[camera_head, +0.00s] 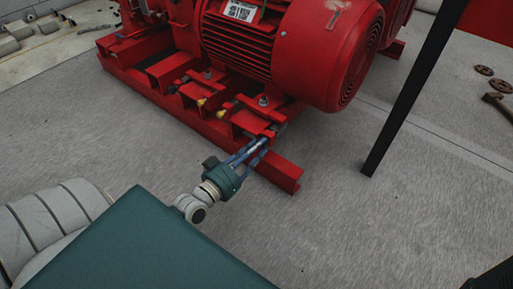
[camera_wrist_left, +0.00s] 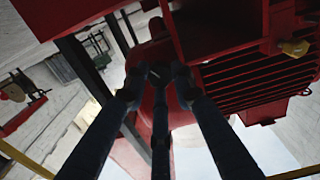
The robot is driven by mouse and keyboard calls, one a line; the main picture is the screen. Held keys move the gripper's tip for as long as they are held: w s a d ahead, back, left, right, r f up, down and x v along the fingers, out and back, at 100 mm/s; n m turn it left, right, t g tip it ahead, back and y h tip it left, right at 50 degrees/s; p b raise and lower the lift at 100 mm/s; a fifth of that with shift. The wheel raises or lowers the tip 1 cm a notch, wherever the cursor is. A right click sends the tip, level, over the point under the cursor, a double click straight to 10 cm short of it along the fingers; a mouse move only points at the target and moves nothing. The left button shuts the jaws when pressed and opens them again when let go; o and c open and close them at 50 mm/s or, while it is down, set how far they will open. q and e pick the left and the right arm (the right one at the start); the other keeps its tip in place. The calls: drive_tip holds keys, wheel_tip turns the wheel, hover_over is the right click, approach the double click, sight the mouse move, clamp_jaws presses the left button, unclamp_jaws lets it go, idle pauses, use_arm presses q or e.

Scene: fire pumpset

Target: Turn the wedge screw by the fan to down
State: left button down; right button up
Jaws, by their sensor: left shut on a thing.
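The red motor (camera_head: 300,45) with its round fan cowl (camera_head: 345,50) sits on a red base frame (camera_head: 285,172). My left gripper (camera_head: 264,141) reaches the frame's near edge just below the cowl. Its blue fingers are closed in on a small part at the frame, which I take to be the wedge screw by the fan. The fingers mostly hide this screw, so its turn angle cannot be read. In the left wrist view the fingers of my left gripper (camera_wrist_left: 158,76) converge on a small dark part against the red frame. My right gripper does not show.
Brass-coloured screws (camera_head: 222,113) and a bolt (camera_head: 263,101) sit on the frame nearby. A dark post (camera_head: 415,90) stands to the right. Rusty parts (camera_head: 484,70) lie on the floor at far right. The grey floor in front of the frame is clear.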

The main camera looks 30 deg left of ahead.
use_arm(q)
drive_tip(key=shift+w+a+r+n+p, duration=0.1)
drive_tip(key=shift+a+r+n+p, duration=0.05)
drive_tip(key=shift+r+n+p, duration=0.15)
idle(0.4)
drive_tip(key=shift+a+f+n+p, duration=0.15)
drive_tip(key=shift+n+p, duration=0.4)
drive_tip(key=shift+n, duration=4.2)
drive_tip(key=shift+f+n+p, duration=0.2)
drive_tip(key=shift+n+p, duration=0.4)
drive_tip(key=shift+n, duration=4.1)
drive_tip(key=shift+a+f+n+p, duration=0.15)
drive_tip(key=shift+n+p, duration=0.4)
drive_tip(key=shift+n, duration=4.2)
drive_tip(key=shift+d, duration=0.15)
